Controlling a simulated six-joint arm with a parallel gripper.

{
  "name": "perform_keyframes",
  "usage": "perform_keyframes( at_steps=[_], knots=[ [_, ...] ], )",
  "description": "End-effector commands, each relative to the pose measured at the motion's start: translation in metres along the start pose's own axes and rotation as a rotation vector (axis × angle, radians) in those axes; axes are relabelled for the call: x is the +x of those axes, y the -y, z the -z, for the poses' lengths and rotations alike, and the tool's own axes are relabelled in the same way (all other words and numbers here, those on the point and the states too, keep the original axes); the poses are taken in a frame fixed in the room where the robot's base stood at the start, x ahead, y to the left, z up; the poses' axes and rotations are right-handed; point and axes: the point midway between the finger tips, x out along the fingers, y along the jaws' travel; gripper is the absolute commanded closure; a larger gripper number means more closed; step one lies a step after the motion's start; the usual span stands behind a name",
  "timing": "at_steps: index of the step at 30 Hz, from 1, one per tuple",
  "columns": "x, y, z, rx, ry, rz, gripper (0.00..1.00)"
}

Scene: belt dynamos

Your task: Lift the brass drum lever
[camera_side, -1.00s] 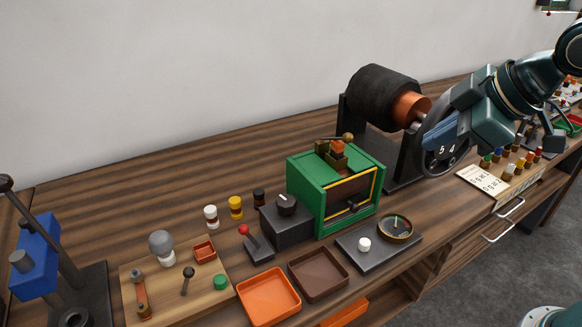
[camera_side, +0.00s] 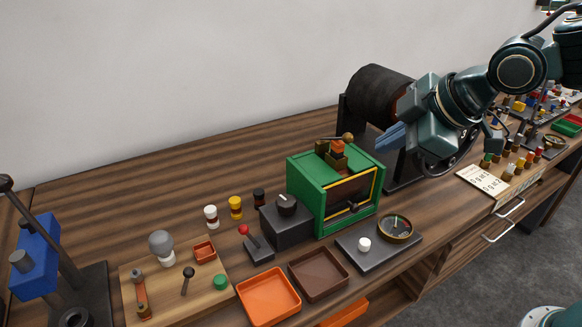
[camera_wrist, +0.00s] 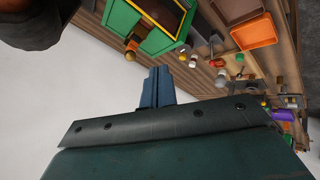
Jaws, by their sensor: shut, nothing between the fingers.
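The brass drum lever (camera_side: 347,138) is a small brass knob on a thin rod. It lies across the top of the green box (camera_side: 306,192), above the brass and copper parts there. In the wrist view the green box (camera_wrist: 124,18) is at the top, and a brass knob (camera_wrist: 130,55) shows at its edge. My gripper (camera_side: 382,145) is shut and empty, its blue fingers pointing left, to the right of the lever and apart from it. The closed fingers also show in the wrist view (camera_wrist: 158,72).
The large black drum (camera_side: 374,90) stands behind my gripper, its wheel partly hidden by my arm. A dark switch box (camera_side: 285,228), a meter plate (camera_side: 378,250), an orange tray (camera_side: 240,289) and a brown tray (camera_side: 343,284) sit around the green box. The bench behind it is clear.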

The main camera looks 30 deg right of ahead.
Motion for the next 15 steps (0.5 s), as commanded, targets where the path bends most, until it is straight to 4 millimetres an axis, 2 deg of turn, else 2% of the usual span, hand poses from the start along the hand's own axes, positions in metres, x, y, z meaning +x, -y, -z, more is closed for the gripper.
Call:
perform_keyframes(
  at_steps=[15],
  knots=[
    [0.061, 0.000, 0.000, 0.000, 0.002, 0.001, 1.00]
  ],
)
